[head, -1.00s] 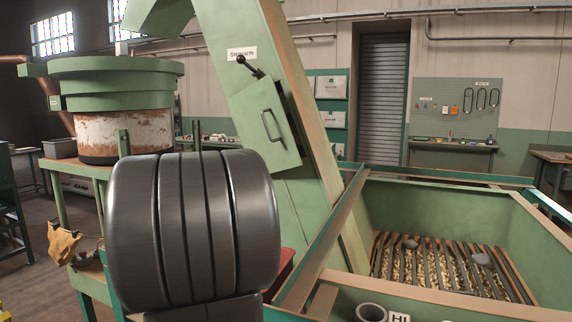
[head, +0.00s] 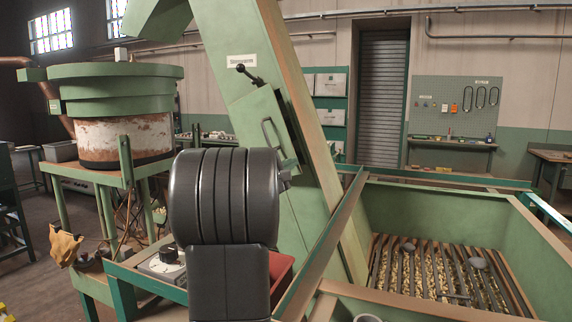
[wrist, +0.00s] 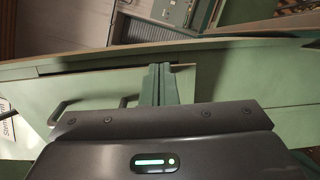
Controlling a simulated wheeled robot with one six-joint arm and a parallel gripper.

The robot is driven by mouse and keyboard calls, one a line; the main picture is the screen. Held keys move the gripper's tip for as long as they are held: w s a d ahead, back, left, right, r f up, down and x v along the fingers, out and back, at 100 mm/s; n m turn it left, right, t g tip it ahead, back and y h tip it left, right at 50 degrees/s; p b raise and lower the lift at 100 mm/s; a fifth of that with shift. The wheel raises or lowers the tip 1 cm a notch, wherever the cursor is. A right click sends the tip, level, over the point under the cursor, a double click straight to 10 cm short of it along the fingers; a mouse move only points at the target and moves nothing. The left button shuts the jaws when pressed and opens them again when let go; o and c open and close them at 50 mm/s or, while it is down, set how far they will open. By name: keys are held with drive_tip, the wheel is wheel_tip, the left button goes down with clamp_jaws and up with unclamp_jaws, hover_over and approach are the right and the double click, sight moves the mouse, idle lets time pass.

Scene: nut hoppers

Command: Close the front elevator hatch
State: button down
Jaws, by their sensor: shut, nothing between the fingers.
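The front elevator hatch (head: 262,112) is a light green panel with a bar handle (head: 268,138) on the sloping green elevator (head: 235,35).
A green hopper (head: 540,235) with a slatted grate over nuts stands at the right. A round green bowl machine (head: 120,85) stands at the left. A red bin (head: 281,272) is behind my arm.

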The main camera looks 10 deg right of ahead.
drive_tip(key=b+x, duration=0.3)
drive_tip(key=shift+d+f, duration=0.15)
drive_tip(key=shift+d, duration=0.15)
drive_tip(key=shift+w+d+r, duration=0.25)
drive_tip(key=shift+w+d, duration=0.1)
drive_tip(key=shift+a+b, duration=0.1)
drive_tip(key=shift+b, duration=0.25)
